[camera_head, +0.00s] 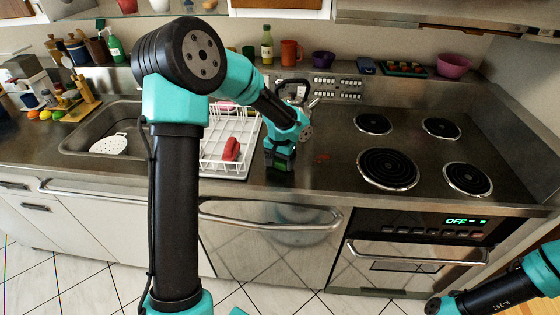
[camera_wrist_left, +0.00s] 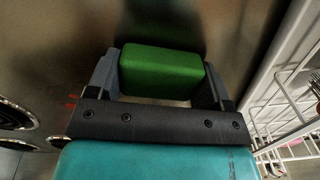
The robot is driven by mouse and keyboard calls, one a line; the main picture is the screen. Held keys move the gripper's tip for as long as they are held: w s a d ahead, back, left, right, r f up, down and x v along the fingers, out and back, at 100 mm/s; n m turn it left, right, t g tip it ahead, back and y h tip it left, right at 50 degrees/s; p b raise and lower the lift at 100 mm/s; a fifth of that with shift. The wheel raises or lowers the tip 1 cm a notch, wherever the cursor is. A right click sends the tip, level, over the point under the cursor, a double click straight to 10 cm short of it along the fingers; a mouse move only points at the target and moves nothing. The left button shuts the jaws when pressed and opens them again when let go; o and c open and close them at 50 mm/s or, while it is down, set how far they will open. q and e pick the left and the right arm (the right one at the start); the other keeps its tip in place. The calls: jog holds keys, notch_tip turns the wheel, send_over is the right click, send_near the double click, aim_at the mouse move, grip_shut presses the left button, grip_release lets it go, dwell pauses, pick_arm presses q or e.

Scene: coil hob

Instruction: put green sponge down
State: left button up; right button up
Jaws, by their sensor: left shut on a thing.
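The green sponge (camera_wrist_left: 160,72) is a block that sits between the two fingers of my left gripper in the left wrist view. My left gripper (camera_head: 280,163) is shut on it and points down at the metal counter (camera_head: 318,174), between the dish rack and the hob. In the left wrist view the sponge is close to the counter surface. I cannot tell whether it touches. My right arm (camera_head: 500,292) shows at the lower right of the head view, with its gripper out of view.
A white dish rack (camera_head: 213,155) with a red item (camera_head: 231,149) stands left of my left gripper. A kettle (camera_head: 295,92) is behind it. The coil hob (camera_head: 388,169) is to the right. The counter's front edge is close, and bare counter lies between rack and hob.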

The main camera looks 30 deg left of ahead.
pick_arm(q)
jog(key=shift+f, duration=0.25)
jog(key=o, duration=0.9)
jog(key=shift+s+f, duration=0.15)
jog(key=shift+f, duration=0.1)
jog(key=shift+d, duration=0.1)
notch_tip(320, 180, up, 13)
dwell(0.3)
dwell(0.5)
